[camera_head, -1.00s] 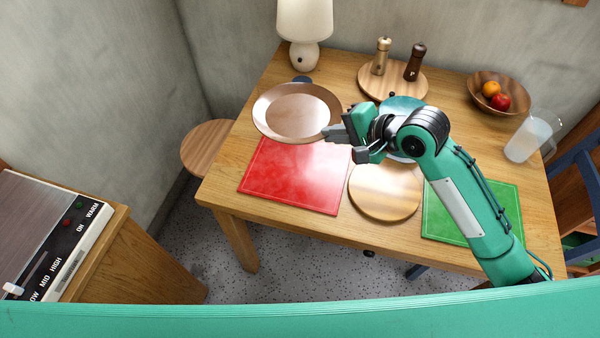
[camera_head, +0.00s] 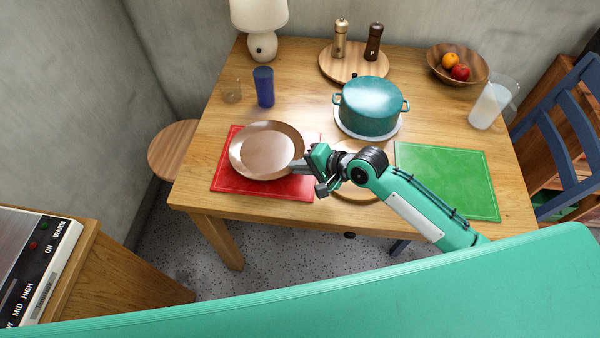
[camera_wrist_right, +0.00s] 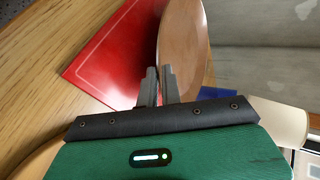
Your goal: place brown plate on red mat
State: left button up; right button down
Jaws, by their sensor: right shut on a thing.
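The brown plate (camera_head: 267,150) is over the red mat (camera_head: 228,181) in the head view, covering much of it. My right gripper (camera_head: 304,167) is shut on the plate's right rim. In the right wrist view the plate (camera_wrist_right: 183,45) is seen nearly edge-on between the fingertips (camera_wrist_right: 158,78), with the red mat (camera_wrist_right: 115,55) to its left. The plate seems held above the mat; the exact gap is hard to tell. My left gripper is not in view.
A teal pot (camera_head: 370,105) stands behind my right arm, near a round wooden board (camera_head: 356,192). A green mat (camera_head: 448,178) lies at right. A blue cup (camera_head: 264,87) and a small clear glass (camera_head: 232,91) stand behind the plate. A jug (camera_head: 493,103) is at far right.

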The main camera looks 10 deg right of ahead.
aim_at(300, 181)
notch_tip(300, 181, down, 3)
jog(key=shift+f, duration=0.1)
jog(key=c, duration=1.9)
grip_release()
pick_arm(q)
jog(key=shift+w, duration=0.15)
pick_arm(e)
jog(key=v, duration=1)
jog(key=shift+s+d, duration=0.2)
jog(key=shift+d, duration=0.05)
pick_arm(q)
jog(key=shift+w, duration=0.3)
pick_arm(e)
jog(key=shift+v, duration=0.75)
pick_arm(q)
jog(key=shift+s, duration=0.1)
pick_arm(e)
jog(key=shift+a, duration=0.1)
